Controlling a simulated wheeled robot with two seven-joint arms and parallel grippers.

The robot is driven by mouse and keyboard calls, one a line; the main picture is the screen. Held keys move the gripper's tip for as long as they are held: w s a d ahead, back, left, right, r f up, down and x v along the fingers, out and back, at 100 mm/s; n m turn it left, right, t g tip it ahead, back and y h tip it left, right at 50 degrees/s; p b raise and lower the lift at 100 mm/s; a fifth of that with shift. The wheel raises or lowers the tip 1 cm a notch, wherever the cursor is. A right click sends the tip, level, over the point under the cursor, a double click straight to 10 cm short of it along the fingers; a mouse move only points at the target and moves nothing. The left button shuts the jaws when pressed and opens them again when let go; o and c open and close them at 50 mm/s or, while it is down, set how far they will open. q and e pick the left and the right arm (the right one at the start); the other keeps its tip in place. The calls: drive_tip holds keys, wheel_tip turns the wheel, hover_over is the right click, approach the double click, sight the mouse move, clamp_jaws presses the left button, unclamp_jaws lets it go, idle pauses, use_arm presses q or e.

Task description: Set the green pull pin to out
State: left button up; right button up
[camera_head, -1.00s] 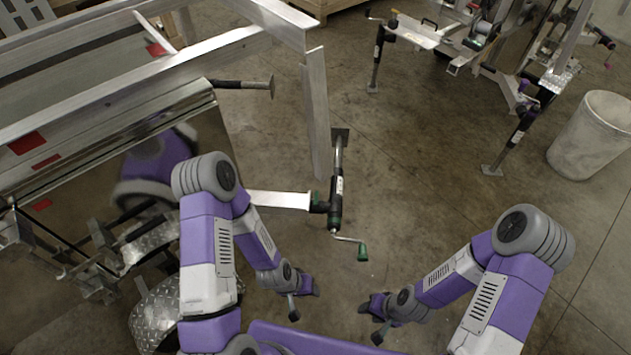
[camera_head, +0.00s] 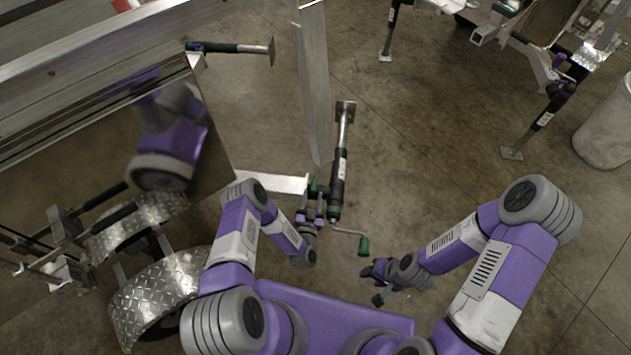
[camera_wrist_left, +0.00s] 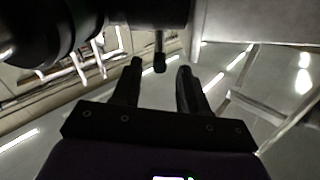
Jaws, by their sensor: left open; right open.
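The green pull pin (camera_head: 314,184) shows as a small green part where the trailer's jack (camera_head: 338,180) meets its aluminium bracket. My left gripper (camera_head: 311,212) is open just below it in the head view, fingers pointing towards the bracket. In the left wrist view a dark stem with a knob (camera_wrist_left: 159,52), probably the pin, hangs between the two open fingertips (camera_wrist_left: 160,68). No grip on it shows, and its green colour does not show there. Whether the pin is in or out I cannot tell. My right gripper (camera_head: 373,283) is open and empty, to the lower right.
The jack's crank with a green handle (camera_head: 363,246) hangs just right of my left gripper. An aluminium bracket arm (camera_head: 268,184) runs left to the trailer. A diamond-plate fender (camera_head: 160,295) stands at lower left. A white bin (camera_head: 607,130) is far right.

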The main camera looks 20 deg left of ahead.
sight(314, 185)
use_arm(q)
drive_tip(key=w, duration=0.1)
drive_tip(key=w+b, duration=0.1)
drive_tip(key=w, duration=0.3)
drive_tip(key=shift+w+a+b, duration=0.1)
drive_tip(key=shift+a+b, duration=0.2)
drive_tip(key=shift+b, duration=0.05)
drive_tip(key=shift+w, duration=0.55)
clamp_jaws()
drive_tip(key=shift+a, duration=0.1)
